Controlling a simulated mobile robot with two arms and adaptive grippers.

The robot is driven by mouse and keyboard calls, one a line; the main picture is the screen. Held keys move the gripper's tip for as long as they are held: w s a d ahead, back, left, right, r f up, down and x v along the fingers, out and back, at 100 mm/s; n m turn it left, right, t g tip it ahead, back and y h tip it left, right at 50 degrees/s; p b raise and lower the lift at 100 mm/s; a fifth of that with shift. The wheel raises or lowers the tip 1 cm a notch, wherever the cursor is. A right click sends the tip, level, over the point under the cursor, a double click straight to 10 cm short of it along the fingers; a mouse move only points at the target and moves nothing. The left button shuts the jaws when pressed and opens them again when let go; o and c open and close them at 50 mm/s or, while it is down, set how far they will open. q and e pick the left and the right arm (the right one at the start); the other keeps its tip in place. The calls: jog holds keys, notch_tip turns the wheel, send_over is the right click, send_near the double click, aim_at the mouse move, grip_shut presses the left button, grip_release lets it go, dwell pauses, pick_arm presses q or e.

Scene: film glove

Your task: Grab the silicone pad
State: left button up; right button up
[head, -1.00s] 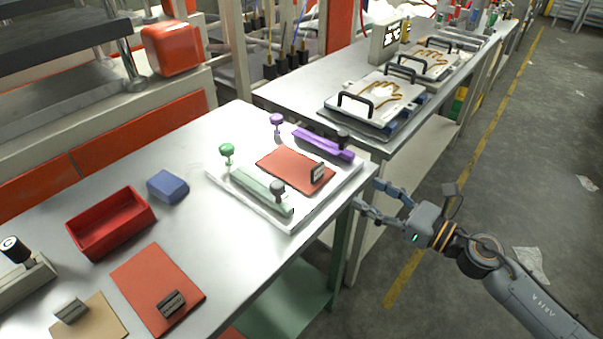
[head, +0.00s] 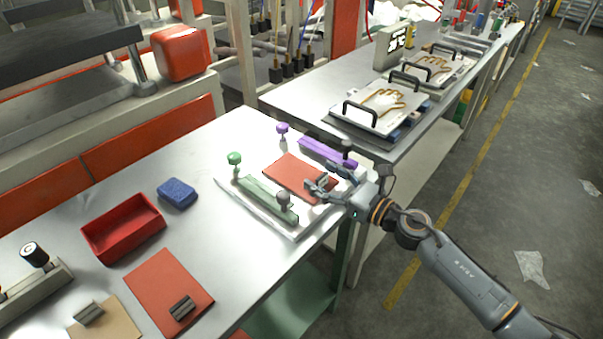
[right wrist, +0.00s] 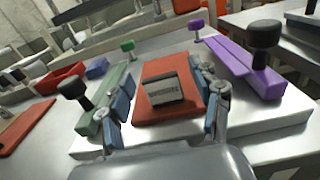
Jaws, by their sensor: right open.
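A flat red-orange pad (head: 291,171) lies on a white plate (head: 252,208) between a green clamp bar (head: 262,196) and a purple clamp bar (head: 327,151). In the right wrist view the pad (right wrist: 153,117) carries a small grey block with a label (right wrist: 164,91) near its close end. My right gripper (head: 322,189) is over the pad's near right end and hides the block in the head view. Its fingers are open, one on each side of the pad and block (right wrist: 163,82), with nothing held. My left gripper is not in view.
A second red-orange pad (head: 152,284) with a grey block (head: 182,308) lies at the table's front. A red tray (head: 122,229) and a blue block (head: 177,192) stand left of the plate. Clamp knobs rise beside the pad, including a black one (right wrist: 266,34).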

jog(key=shift+w+a, duration=0.25)
jog(key=shift+a, duration=0.1)
jog(key=shift+f, duration=0.1)
jog(key=shift+d, duration=0.1)
jog(key=shift+c, duration=0.4)
grip_shut()
